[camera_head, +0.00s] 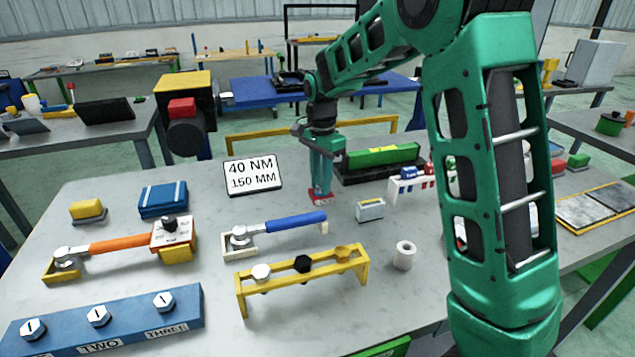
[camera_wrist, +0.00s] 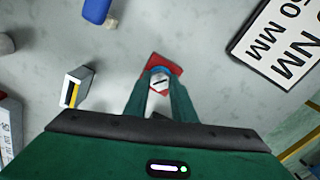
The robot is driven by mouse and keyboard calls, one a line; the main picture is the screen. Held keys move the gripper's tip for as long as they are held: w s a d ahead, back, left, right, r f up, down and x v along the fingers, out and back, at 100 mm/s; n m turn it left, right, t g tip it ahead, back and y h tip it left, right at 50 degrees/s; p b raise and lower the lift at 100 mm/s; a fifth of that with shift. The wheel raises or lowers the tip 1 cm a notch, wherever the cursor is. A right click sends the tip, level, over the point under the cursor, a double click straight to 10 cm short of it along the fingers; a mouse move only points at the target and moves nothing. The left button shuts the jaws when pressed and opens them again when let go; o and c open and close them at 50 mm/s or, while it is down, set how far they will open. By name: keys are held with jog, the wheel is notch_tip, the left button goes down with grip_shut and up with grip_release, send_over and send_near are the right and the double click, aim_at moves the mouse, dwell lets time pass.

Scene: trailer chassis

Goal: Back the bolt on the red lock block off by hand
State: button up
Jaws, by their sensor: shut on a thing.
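The red lock block (camera_head: 320,199) sits on the grey table, right of the white sign. It also shows in the wrist view (camera_wrist: 173,67). The bolt (camera_wrist: 159,83) shows as a pale head with a dark line across it, on the block. My gripper (camera_head: 320,194) points down over the block, and in the wrist view my gripper (camera_wrist: 160,82) has one finger on each side of the bolt head. It is shut on the bolt. In the head view the fingers hide the bolt.
The sign reading 40 NM 150 MM (camera_head: 253,175) lies left of the block. A small grey box (camera_head: 370,210) stands close on the right. A blue-handled wrench (camera_head: 285,228) lies in front. A green item on a black tray (camera_head: 382,157) is behind right.

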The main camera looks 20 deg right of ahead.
jog(key=n, duration=0.4)
jog(key=shift+w+d+n, duration=0.1)
jog(key=shift+w+n, duration=0.05)
jog(key=shift+n, duration=0.15)
jog(key=n, duration=1.3)
jog(key=shift+f+n, duration=0.1)
jog(key=shift+n, duration=0.2)
jog(key=n, duration=0.9)
jog(key=shift+d, duration=0.1)
jog(key=n, duration=0.4)
jog(key=shift+n, duration=2)
